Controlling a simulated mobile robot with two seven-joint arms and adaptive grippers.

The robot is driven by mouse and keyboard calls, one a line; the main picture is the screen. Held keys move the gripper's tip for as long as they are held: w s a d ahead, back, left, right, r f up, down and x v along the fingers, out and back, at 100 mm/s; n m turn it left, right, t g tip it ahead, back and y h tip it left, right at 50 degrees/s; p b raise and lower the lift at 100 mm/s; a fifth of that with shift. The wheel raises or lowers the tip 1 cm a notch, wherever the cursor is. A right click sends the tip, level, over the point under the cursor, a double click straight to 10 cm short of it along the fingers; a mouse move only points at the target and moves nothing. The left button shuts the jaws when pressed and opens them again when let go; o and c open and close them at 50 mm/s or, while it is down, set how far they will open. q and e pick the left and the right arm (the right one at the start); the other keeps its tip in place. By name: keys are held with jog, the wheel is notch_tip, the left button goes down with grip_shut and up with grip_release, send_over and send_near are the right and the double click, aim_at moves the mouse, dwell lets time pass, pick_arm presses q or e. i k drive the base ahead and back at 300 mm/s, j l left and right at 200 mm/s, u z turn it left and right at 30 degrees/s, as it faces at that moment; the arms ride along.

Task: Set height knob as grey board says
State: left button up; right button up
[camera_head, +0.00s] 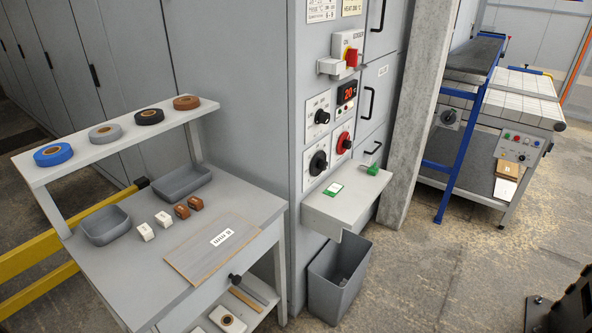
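A flat board (190,258) with a grey-brown wood-grain face lies on the grey table; its white label (221,238) carries dark print too small to read surely. The grey cabinet has an upper black knob (321,117) and a larger lower black knob (318,162), each on a white plate. A red knob (343,142) sits beside them, under a display with red digits (348,93), perhaps 20. Another dark knob (448,117) is on the roller machine at right. I cannot tell which is the height knob. Neither gripper can be made out.
The table (140,285) holds grey bins (104,225), small white and brown blocks, and a raised shelf (100,145) with tape rolls. A small ledge (338,205) juts from the cabinet above a grey bin (338,280). A concrete pillar (415,110) stands right of it.

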aim_at(319, 164)
jog(key=i+l+u, duration=0.5)
jog(key=l+u, duration=0.3)
jog(key=i+l+u, duration=0.1)
jog(key=l+u, duration=0.15)
jog(key=l, duration=0.2)
jog(key=i+l+u, duration=0.1)
jog(key=l+u, duration=0.15)
jog(key=l, duration=0.15)
